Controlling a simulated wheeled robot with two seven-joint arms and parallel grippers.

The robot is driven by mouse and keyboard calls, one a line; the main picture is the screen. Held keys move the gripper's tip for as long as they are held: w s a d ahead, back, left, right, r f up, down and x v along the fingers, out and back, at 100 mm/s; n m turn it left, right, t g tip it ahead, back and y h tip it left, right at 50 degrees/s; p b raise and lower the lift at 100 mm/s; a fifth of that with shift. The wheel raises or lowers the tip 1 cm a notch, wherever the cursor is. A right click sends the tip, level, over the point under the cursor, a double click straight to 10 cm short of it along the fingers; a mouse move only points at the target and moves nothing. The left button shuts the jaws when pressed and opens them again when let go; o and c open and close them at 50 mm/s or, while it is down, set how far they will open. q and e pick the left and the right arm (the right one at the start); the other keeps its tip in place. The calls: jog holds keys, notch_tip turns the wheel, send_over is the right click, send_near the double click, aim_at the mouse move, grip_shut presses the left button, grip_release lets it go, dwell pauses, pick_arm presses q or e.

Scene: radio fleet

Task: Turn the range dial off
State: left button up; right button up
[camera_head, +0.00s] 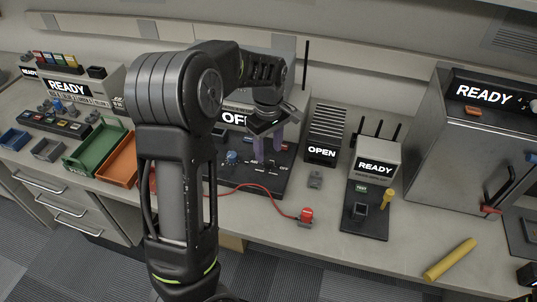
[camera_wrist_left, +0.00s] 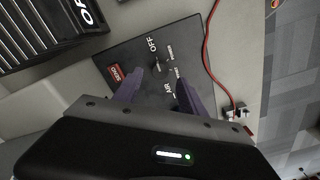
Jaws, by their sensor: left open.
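A black control panel (camera_head: 250,180) lies on the counter, partly behind my left arm, with a blue knob (camera_head: 232,158) and small controls near the labels AIR and OFF. The left wrist view shows the panel (camera_wrist_left: 200,50) close up, with a small dark knob (camera_wrist_left: 157,64) by the OFF label and a red SEND button (camera_wrist_left: 116,73). I cannot tell surely which control is the range dial. My left gripper (camera_head: 266,150) is open above the panel. Its purple fingertips (camera_wrist_left: 157,78) are apart, with the small knob just beyond them. My right gripper is not in view.
A screen reading OFF (camera_head: 236,118) is partly hidden behind my arm. An OPEN unit (camera_head: 323,135) and a READY unit (camera_head: 375,163) stand to the right. A yellow cylinder (camera_head: 450,258) lies near the front edge.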

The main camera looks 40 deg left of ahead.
aim_at(269, 160)
pick_arm(q)
jog(key=shift+r, duration=2.3)
